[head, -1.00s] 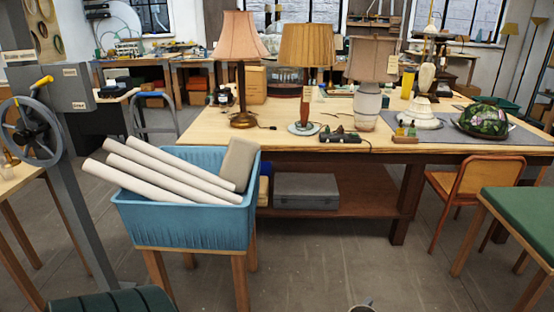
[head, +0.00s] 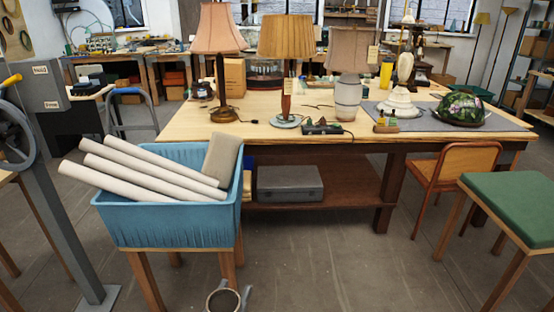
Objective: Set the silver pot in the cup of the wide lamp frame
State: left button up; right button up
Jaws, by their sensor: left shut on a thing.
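The silver pot (head: 222,301) is a small round vessel with a pale rim and a dark inside. It shows at the bottom edge of the head view, in front of the blue bin's stand, with its lower part cut off. My left gripper (head: 244,298) is at the pot's right side, shut on it; only a small part of the gripper shows. My right gripper is not in view. I cannot make out a wide lamp frame with a cup.
A blue bin (head: 165,222) with several pale rolls stands close in front. Behind it is a long workbench (head: 250,132) with several lamps. A wooden chair (head: 465,165) and a green-topped stool (head: 515,205) stand at the right. The floor (head: 350,265) between is clear.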

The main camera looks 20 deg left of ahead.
pick_arm(q)
jog(key=shift+s+a, duration=0.2)
jog(key=shift+a, duration=0.25)
